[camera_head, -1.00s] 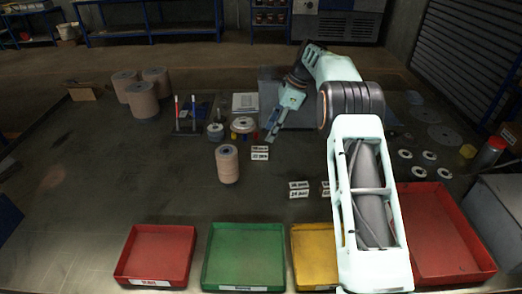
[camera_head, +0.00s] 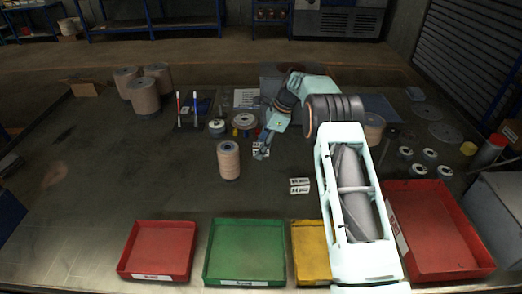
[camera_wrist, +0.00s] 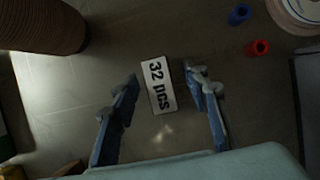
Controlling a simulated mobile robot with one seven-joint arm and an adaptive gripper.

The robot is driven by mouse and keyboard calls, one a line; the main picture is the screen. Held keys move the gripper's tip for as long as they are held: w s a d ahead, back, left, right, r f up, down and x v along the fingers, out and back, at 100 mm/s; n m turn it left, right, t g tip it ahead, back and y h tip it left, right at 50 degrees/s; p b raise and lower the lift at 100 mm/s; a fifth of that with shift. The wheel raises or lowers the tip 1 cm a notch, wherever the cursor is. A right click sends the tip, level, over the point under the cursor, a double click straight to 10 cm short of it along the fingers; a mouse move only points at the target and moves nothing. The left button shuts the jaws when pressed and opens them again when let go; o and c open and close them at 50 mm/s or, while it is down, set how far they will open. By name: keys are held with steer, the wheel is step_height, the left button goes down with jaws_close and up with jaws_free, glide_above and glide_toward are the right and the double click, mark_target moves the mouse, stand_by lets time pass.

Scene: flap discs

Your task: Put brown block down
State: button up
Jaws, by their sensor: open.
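My gripper (camera_head: 261,153) is low over the table, right of a brown cylindrical stack of discs (camera_head: 228,160). It is open, with nothing held between its fingers. In the wrist view my gripper (camera_wrist: 161,76) has a white label block reading "32 pcs" (camera_wrist: 158,85) lying between and below the fingertips. The brown stack also shows at the upper left of the wrist view (camera_wrist: 40,24). A small brown block (camera_head: 84,89) lies at the far left of the table, well apart from my gripper. I cannot tell whether the brownish shape (camera_wrist: 70,169) at the wrist view's lower edge is a block.
Red (camera_head: 157,274), green (camera_head: 243,279) and yellow (camera_head: 309,284) trays line the front edge. A larger red tray (camera_head: 478,268) is at the right. Large brown stacks (camera_head: 144,101) stand back left. The left-middle table is clear.

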jaws_close()
